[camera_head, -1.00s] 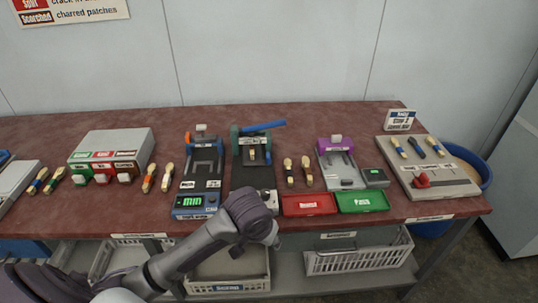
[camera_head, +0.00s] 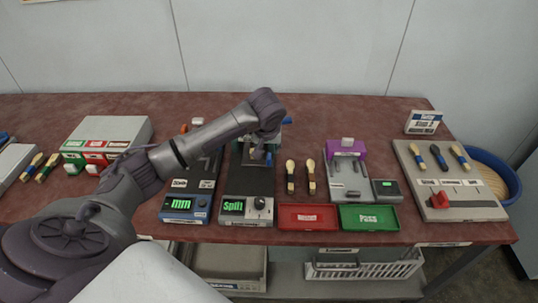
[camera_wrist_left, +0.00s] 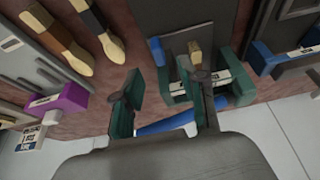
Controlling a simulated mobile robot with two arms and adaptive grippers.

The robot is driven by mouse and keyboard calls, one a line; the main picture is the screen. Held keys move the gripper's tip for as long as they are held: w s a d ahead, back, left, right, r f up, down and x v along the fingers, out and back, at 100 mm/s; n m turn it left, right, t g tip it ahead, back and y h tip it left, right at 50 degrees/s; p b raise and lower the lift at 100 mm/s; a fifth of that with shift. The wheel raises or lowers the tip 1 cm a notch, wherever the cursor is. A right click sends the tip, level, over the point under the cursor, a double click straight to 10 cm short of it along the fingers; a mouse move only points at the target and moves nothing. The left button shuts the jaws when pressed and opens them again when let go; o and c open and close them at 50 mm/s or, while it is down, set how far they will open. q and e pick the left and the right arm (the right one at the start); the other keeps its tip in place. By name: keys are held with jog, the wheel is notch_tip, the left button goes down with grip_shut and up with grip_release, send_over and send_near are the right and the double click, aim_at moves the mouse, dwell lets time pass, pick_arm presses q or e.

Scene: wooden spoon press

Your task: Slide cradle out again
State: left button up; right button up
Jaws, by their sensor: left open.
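The teal press (camera_head: 240,133) stands mid-table with a dark track (camera_head: 250,182) in front and a box reading "Split" (camera_head: 233,206) at its near end. In the left wrist view, a grey cradle plate (camera_wrist_left: 178,40) lies at the press with a pale wooden piece (camera_wrist_left: 195,50) on it. The press's blue lever (camera_wrist_left: 168,125) shows beyond the fingers. My left gripper (camera_head: 263,152) is over the press and hides much of it. In the left wrist view it is open (camera_wrist_left: 160,90), its fingers beside the press frame; I cannot tell whether they touch. My right gripper is out of view.
Another device with a "mm" display (camera_head: 178,205) stands left, partly behind my arm. Right are two loose spoons (camera_head: 290,178), a purple-topped device (camera_head: 346,150), a red tray (camera_head: 308,228) and a green tray (camera_head: 368,228). A grey board with a red knob (camera_head: 450,195) is farther right.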

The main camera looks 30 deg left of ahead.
aim_at(269, 156)
pick_arm(q)
jog(key=x, duration=0.6)
jog(key=shift+w+f, duration=0.1)
jog(key=shift+w, duration=0.1)
jog(key=shift+w+a+f, duration=0.1)
jog(key=shift+f, duration=0.4)
jog(key=shift+w, duration=0.1)
jog(key=shift+c, duration=0.8)
jog(key=c, duration=0.5)
grip_shut()
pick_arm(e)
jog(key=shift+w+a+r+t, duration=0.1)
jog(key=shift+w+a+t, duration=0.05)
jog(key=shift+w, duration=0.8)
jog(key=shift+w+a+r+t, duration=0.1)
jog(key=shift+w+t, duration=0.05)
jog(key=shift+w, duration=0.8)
